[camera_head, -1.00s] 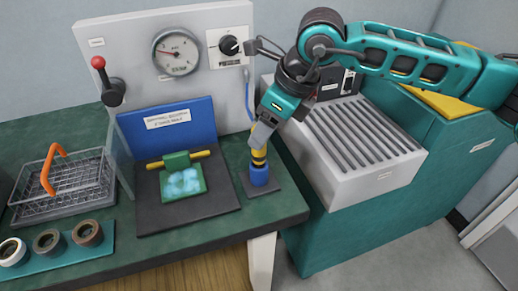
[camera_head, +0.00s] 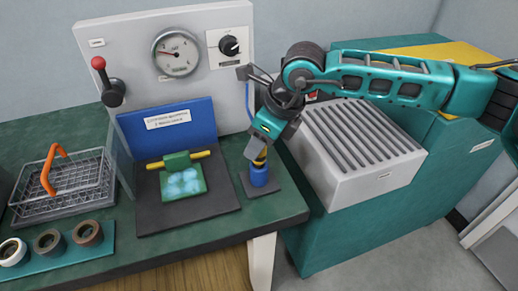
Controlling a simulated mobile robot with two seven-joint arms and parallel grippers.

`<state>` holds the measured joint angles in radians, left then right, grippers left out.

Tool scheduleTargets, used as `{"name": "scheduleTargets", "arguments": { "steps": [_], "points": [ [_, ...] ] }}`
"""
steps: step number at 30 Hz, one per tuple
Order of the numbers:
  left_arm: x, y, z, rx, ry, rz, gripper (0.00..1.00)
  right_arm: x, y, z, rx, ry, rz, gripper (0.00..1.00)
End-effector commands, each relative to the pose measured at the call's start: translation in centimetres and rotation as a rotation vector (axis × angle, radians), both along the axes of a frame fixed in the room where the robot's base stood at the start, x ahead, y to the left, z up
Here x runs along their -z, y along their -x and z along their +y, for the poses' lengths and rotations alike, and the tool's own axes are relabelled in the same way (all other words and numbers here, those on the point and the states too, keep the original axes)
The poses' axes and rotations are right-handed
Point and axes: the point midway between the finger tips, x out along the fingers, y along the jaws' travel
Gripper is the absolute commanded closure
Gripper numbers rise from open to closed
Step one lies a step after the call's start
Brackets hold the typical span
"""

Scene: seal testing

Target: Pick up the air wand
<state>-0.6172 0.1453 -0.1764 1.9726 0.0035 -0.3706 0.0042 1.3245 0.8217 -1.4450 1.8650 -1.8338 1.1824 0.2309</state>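The air wand (camera_head: 259,174) stands upright in a dark holder (camera_head: 262,189) at the front right of the green bench. Its blue lower body shows, with a bit of yellow above it. My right gripper (camera_head: 257,153) comes down from above and is at the wand's upper part, hiding most of it. I cannot tell whether its fingers are closed on the wand. A blue hose (camera_head: 248,98) hangs down the panel behind the gripper. My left gripper is not in view.
A grey panel with a gauge (camera_head: 175,53), a knob (camera_head: 229,46) and a red-tipped lever (camera_head: 108,82) stands behind. A black plate with a green clamp (camera_head: 182,183) lies left of the wand. A white slatted box (camera_head: 357,150) stands right. A wire basket (camera_head: 62,190) and tape rolls (camera_head: 48,242) are left.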

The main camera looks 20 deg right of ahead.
Motion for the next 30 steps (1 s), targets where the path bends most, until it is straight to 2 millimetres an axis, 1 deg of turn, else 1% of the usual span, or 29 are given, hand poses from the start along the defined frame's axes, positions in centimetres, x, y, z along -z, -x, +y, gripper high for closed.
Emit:
{"name": "scheduleTargets", "arguments": {
  "steps": [1,9,10,17,22,26,30],
  "points": [
    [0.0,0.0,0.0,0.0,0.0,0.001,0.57,0.0,0.0,0.0,0.0,0.0,0.0,0.7],
    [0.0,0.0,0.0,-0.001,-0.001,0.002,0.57,0.0,0.0,0.0,0.0,0.0,0.0,0.96],
    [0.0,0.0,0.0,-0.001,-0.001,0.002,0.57,-0.1,0.0,0.0,0.0,-0.001,-0.001,0.97],
    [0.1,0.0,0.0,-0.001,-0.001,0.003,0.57,-0.1,0.0,0.0,0.0,0.0,-0.001,0.98],
    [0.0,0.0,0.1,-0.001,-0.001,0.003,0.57,-1.0,-0.1,0.0,0.001,0.0,-0.003,0.98],
    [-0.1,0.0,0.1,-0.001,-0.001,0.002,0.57,-2.7,-0.1,0.0,0.0,-0.001,-0.004,0.98],
    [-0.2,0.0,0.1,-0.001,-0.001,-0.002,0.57,-5.4,-0.1,0.0,0.0,-0.002,-0.006,0.98]
  ]
}}
